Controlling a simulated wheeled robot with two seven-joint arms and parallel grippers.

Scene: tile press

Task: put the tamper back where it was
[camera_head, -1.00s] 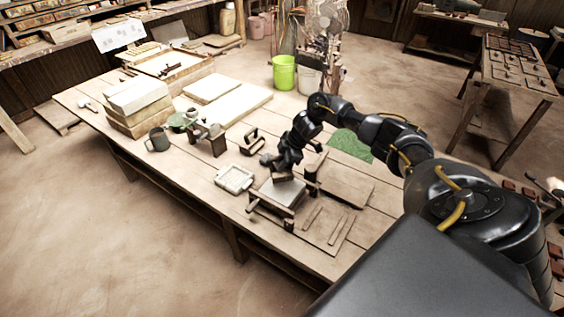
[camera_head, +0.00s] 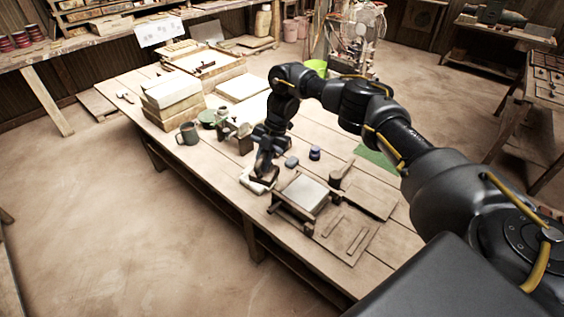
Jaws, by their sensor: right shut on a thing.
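My right gripper (camera_head: 264,170) is over the worktable, shut on the tamper (camera_head: 262,178), a small brown wooden block mostly hidden by the fingers. It is left of the tile press, close to the pale square frame (camera_head: 251,184), which it partly covers. I cannot tell whether the tamper touches the frame or the table. The press has a grey plate (camera_head: 305,194) in a dark wooden frame, and the plate is uncovered. My left gripper is not in view.
A mug (camera_head: 187,134), stacked pale blocks (camera_head: 170,97) and a wooden stand (camera_head: 240,142) are on the left. A board with strips (camera_head: 346,232) lies at the front right.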

